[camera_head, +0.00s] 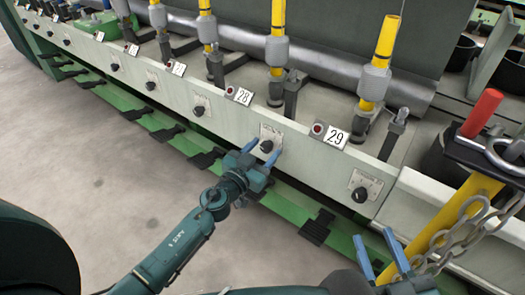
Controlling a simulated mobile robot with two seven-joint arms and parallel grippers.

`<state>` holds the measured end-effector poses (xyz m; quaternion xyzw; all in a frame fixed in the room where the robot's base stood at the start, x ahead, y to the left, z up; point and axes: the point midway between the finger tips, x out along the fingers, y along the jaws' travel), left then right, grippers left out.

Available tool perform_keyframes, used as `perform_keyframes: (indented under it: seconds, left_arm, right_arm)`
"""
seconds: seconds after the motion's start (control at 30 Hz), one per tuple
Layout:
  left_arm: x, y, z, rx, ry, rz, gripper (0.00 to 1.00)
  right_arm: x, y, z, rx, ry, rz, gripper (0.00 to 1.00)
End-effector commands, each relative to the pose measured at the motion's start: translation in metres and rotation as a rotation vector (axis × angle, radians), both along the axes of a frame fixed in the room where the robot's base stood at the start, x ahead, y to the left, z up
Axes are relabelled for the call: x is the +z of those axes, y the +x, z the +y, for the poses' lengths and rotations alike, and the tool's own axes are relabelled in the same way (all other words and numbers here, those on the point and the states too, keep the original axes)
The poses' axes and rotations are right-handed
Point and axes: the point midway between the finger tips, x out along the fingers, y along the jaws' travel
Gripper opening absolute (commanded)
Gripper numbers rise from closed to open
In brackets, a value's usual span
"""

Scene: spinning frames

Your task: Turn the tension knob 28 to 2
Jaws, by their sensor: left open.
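A white number plate 28 (242,96) is fixed on the pale front rail of the machine. A black tension knob (267,146) sits on a small dial plate just right of and below it, between plates 28 and 29. My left gripper (265,148) is open, its blue fingertips on either side of this knob in the picture. I cannot tell whether they touch it. The knob's pointer and dial marks are too small to read. My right gripper (373,235) is open and empty at the lower right.
Plate 29 (335,136) and another knob (360,195) are to the right; another knob (199,111) is to the left. A yellow post with a chain (463,235) stands near my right gripper. Black pedals (317,227) line the green lower rail. The grey floor (80,150) is clear.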

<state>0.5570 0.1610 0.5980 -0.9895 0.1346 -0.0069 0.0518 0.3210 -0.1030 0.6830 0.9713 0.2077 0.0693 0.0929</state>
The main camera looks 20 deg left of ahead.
Motion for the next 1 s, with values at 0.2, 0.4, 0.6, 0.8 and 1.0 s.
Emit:
perform_keyframes:
  seconds: [0.2, 0.4, 0.6, 0.8, 1.0]
  left_arm:
    - [0.0002, -0.0002, -0.0001, 0.000, 0.000, 0.000, 0.42]
    - [0.0002, -0.0004, 0.0000, 0.000, 0.000, 0.000, 0.26]
    - [0.0002, -0.0004, 0.0001, 0.000, 0.000, 0.000, 0.09]
    - [0.0000, -0.0005, 0.0001, 0.000, 0.007, -0.003, 0.08]
    - [-0.0007, -0.0005, 0.0001, 0.000, 0.063, -0.024, 0.08]
  right_arm:
    - [0.0000, 0.0000, 0.0002, 0.000, 0.000, -0.001, 0.36]
    - [-0.0002, 0.0000, 0.0004, 0.001, 0.001, 0.001, 0.36]
    - [-0.0003, -0.0001, 0.0005, 0.001, 0.001, 0.001, 0.36]
    - [-0.0008, -0.0002, 0.0005, 0.001, 0.000, 0.000, 0.36]
    - [-0.0010, -0.0007, 0.0011, 0.005, 0.003, -0.015, 0.36]
